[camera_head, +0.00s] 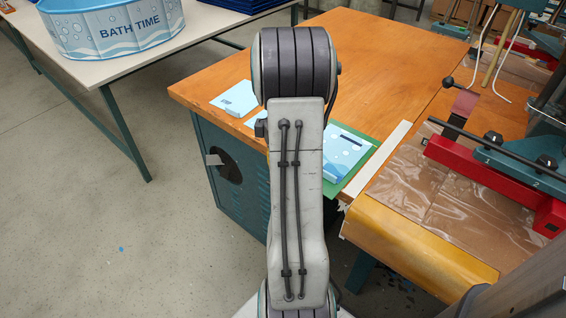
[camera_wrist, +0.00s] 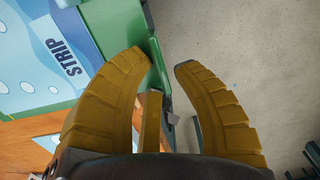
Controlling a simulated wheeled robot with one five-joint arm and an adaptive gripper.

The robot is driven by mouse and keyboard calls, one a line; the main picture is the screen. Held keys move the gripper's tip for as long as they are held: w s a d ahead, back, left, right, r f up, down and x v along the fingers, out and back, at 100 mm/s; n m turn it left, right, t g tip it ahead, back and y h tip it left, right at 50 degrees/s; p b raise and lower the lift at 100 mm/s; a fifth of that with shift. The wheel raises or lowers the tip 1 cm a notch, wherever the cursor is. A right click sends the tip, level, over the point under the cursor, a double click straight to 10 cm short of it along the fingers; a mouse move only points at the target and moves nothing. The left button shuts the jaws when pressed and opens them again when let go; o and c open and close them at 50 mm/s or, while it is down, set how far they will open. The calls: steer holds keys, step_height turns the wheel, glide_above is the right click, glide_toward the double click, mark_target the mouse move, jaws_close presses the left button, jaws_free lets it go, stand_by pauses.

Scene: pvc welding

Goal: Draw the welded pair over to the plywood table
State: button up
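A light-blue printed sheet with a dark patch (camera_head: 350,142) lies on a green mat (camera_head: 374,163), partly behind my arm. I cannot tell whether it is the welded pair. The orange wooden table (camera_head: 400,50), apparently plywood, extends behind my arm. My gripper (camera_wrist: 160,62) is open, its yellow fingers apart at the green edge. No object is clearly held between them. My arm hides the gripper in the head view.
A smaller light-blue sheet (camera_head: 236,98) lies on the wooden table's left part. A press with a red bar (camera_head: 480,170) stands at right over clear film on a bench. A pale table (camera_head: 100,72) at upper left holds a "BATH TIME" pool (camera_head: 115,28). Floor at left is clear.

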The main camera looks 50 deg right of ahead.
steer(key=shift+o, duration=0.9)
steer(key=shift+r, duration=0.1)
step_height(320, 180, up, 12)
stand_by(0.6)
